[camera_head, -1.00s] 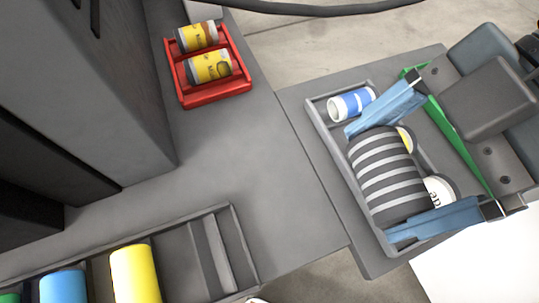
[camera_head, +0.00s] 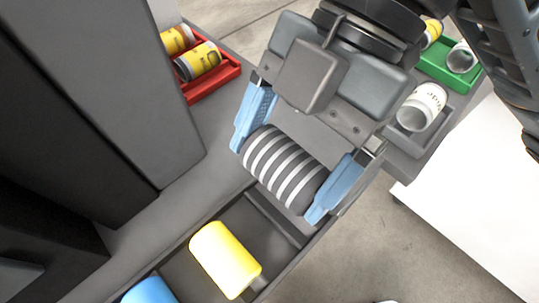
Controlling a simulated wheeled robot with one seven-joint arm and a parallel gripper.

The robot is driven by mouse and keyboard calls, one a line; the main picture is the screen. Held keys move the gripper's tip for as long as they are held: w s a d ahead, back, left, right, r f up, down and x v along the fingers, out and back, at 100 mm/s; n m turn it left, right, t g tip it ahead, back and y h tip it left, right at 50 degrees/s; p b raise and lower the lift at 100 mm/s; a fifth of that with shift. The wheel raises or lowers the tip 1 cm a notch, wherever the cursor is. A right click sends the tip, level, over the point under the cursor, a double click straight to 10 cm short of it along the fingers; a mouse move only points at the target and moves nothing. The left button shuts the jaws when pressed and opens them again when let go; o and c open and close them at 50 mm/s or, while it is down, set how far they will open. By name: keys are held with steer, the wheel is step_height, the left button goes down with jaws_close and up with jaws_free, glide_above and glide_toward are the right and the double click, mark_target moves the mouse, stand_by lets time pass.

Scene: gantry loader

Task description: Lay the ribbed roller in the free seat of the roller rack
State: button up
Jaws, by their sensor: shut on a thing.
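The ribbed roller (camera_head: 285,170), dark with pale stripes, is between the two blue fingers of my gripper (camera_head: 275,182). The fingers are shut on its two ends. The roller rack (camera_head: 268,238) is a grey trough at the bottom of the view. A yellow roller (camera_head: 224,256) lies in it, and a blue roller (camera_head: 150,290) lies further left, cut off by the frame edge. The rack's bare part is to the right of the yellow roller. The ribbed roller is over the rack's upper right end and partly hides it. The gap between roller and rack is hard to judge.
A red tray (camera_head: 215,82) with yellow-labelled cans stands at upper left, beside a tall dark block (camera_head: 120,90). At upper right are a white can (camera_head: 421,106) on a grey tray and a green tray (camera_head: 448,72) with cans. A white surface (camera_head: 480,200) lies at right.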

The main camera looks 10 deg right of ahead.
steer(key=shift+f+b, duration=4.05)
steer(key=shift+f, duration=0.95)
steer(key=o, duration=0.9)
steer(key=shift+c, duration=0.2)
steer(key=s+a+r+p+v, duration=0.1)
steer(key=p+v, duration=0.5)
steer(key=v, duration=0.7)
steer(key=shift+s+a+r+p, duration=0.25)
steer(key=shift+a+r+p, duration=0.05)
steer(key=shift+a, duration=0.35)
steer(key=shift+d, duration=0.1)
